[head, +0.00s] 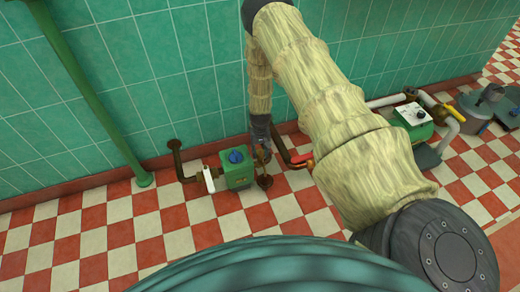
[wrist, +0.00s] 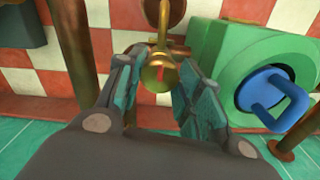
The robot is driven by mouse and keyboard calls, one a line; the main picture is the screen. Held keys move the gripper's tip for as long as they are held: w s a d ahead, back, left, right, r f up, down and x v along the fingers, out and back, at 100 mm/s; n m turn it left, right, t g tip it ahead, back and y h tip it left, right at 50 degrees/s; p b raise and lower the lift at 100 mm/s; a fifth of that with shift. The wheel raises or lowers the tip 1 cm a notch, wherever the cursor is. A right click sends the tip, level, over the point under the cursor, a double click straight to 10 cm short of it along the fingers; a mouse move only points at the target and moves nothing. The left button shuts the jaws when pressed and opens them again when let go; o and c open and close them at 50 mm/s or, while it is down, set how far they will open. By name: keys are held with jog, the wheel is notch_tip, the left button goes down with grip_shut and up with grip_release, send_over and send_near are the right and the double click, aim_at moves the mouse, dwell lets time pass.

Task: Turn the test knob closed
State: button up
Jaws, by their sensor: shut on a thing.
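A small brass knob (wrist: 160,78) with a red mark on its face sits between the fingers in the wrist view; I take it to be the test knob. My gripper (wrist: 156,68) is shut on it, one teal-padded finger at each side. In the head view my gripper (head: 262,152) points down beside the green valve box (head: 238,177), just to its right, and hides most of the knob. The box carries a blue knob (head: 236,156), which also shows at the right of the wrist view (wrist: 272,94), apart from my fingers.
A white lever (head: 208,180) stands left of the box, and a red lever (head: 301,158) lies to the right on a pipe. A green vertical pipe (head: 95,100) stands at left. A second green unit (head: 412,121) is at right. The checkered floor (head: 120,235) in front is clear.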

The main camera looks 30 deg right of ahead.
aim_at(260, 152)
jog(key=shift+w+m, duration=0.1)
jog(key=shift+m, duration=0.3)
jog(key=o, duration=1)
jog(key=shift+o, duration=0.2)
notch_tip(260, 152, up, 12)
dwell(0.7)
